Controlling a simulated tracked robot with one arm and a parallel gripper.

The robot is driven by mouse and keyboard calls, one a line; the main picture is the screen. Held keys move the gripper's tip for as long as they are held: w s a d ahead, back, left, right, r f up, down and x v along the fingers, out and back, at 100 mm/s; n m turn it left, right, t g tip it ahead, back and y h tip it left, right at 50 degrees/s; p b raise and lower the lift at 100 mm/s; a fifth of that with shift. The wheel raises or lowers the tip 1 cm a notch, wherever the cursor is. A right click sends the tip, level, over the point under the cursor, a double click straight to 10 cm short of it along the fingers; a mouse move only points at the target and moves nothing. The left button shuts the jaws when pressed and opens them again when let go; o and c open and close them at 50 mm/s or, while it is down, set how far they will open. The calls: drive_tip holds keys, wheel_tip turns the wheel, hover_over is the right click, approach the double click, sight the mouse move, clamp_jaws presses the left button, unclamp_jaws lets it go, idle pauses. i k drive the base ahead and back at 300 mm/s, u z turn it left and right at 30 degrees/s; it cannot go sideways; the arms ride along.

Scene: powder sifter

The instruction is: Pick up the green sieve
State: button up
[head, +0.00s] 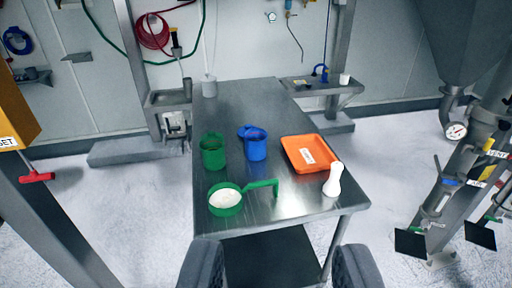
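The green sieve (240,207) is at the near left of the steel table (285,213). It is a round green pan with white powder (225,198) in it. Its green handle (262,184) reaches right and ends in a bent-down tip. A green jug (213,153) stands just behind the sieve. A blue jug (257,146) stands right of the green jug. My gripper does not show. Two dark ribbed parts, likely my own tracks, show at the bottom edge, in front of the table and apart from the sieve.
An orange tray (298,147) with a white label lies at the right of the table. A white bottle-like object (333,180) stands at the right front corner. The table's far part is mostly clear. Wall shelves (322,86) and posts flank it; metal equipment (455,180) stands right.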

sight(225, 199)
drive_tip(key=z, duration=0.05)
drive_tip(key=k, duration=0.5)
drive_tip(key=u, duration=0.5)
drive_tip(key=i, duration=1.15)
drive_tip(key=z, duration=0.45)
drive_tip(key=i, duration=0.7)
drive_tip(key=z, duration=0.65)
